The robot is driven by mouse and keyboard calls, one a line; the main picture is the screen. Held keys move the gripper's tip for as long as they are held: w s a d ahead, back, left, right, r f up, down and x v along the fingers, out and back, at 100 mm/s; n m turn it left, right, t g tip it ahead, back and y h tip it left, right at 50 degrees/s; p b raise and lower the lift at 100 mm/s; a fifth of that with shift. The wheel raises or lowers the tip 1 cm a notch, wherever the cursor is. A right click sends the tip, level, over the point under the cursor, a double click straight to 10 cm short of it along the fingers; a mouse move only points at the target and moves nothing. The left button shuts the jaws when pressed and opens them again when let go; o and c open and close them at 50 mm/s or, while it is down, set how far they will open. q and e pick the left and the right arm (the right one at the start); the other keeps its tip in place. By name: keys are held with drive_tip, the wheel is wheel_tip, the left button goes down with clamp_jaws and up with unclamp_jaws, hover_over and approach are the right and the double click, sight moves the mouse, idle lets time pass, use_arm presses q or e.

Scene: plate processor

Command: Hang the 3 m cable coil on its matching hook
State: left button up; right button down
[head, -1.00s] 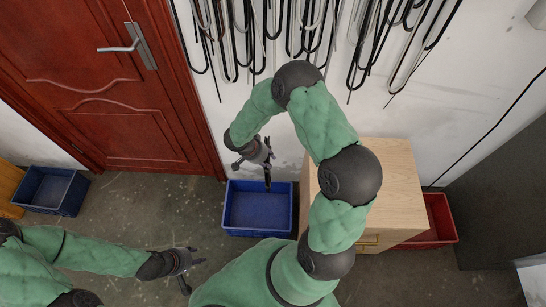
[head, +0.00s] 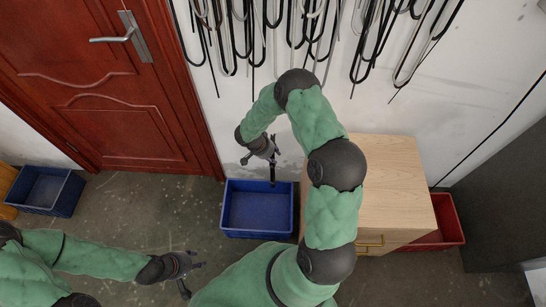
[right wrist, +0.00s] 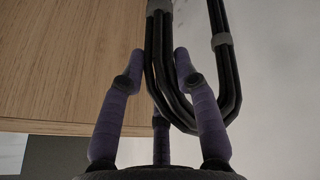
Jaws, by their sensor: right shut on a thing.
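My right gripper (head: 274,160) is in front of the white wall, above the blue bin, in the head view. In the right wrist view its purple fingers (right wrist: 160,85) are closed around the lower loop of a black cable coil (right wrist: 176,70) with a grey tie. A second dark strand with a grey tie (right wrist: 222,39) runs down on the right and joins the loop. The coil is hard to make out in the head view. Many black and grey coils (head: 375,45) hang on the wall at the top. Their hooks are out of view. My left gripper (head: 192,277) is open and empty, low over the floor.
A wooden cabinet (head: 385,180) stands right of the blue bin (head: 258,208), with a red bin (head: 445,222) beyond it. Another blue bin (head: 45,190) is at the far left, near a red door (head: 90,90). A dark grey block (head: 505,210) stands at the right.

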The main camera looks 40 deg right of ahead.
drive_tip(key=shift+r, duration=0.15)
drive_tip(key=c, duration=0.9)
unclamp_jaws()
drive_tip(key=shift+f, duration=0.25)
drive_tip(key=shift+r, duration=0.1)
